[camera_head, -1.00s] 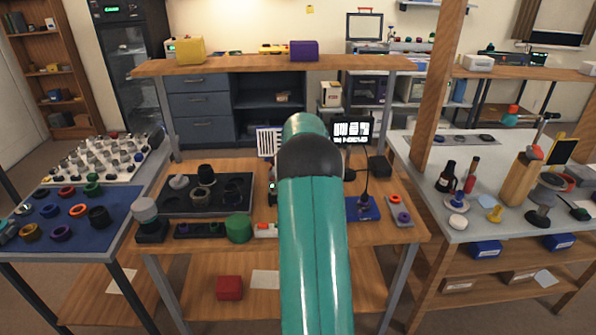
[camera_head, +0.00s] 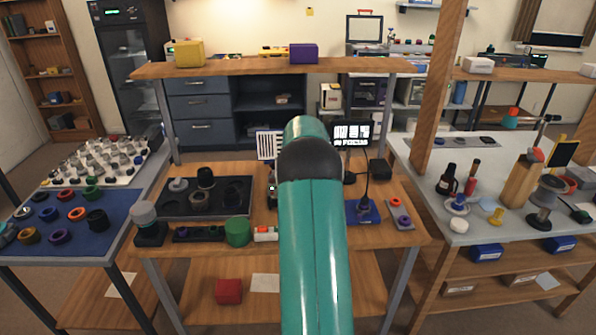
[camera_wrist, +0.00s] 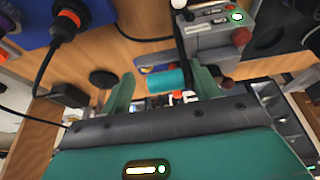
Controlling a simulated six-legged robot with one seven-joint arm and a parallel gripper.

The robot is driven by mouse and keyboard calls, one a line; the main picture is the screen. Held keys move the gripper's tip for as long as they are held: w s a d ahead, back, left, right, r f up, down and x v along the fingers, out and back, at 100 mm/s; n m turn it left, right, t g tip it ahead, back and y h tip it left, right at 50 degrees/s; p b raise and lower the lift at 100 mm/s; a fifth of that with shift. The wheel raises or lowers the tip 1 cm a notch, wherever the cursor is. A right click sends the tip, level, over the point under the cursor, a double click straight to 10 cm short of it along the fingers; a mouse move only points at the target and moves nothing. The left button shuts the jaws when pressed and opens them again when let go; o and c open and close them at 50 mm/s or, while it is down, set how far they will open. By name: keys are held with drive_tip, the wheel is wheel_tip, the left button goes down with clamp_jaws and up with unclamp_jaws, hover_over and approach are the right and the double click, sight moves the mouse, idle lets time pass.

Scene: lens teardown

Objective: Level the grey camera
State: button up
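My gripper (camera_wrist: 165,88) shows in the wrist view with its two green fingers apart. A teal cylinder (camera_wrist: 166,80) shows between or just beyond them; contact cannot be told. A grey box (camera_wrist: 218,38) with a lit green dot and a red knob is above and right of the fingers. I cannot tell if it is the grey camera. In the head view my teal arm hides my gripper and the bench middle. A small dark device with a green light (camera_head: 271,189) peeks out left of the arm. The monitor (camera_head: 353,133) shows white bars and seems to read "IN FOCUS".
A black tray (camera_head: 240,210) with lens parts and a green cylinder (camera_head: 238,231) stand left of my arm. A blue base (camera_head: 362,214) with a cabled part stands right. An overhead shelf (camera_head: 240,67) and a wooden post (camera_head: 434,100) frame the bench.

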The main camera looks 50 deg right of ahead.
drive_tip(key=shift+w+a, duration=0.15)
drive_tip(key=shift+a, duration=0.05)
idle(0.3)
drive_tip(key=shift+a+r, duration=0.1)
drive_tip(key=shift+r, duration=0.2)
drive_tip(key=v, duration=1.3)
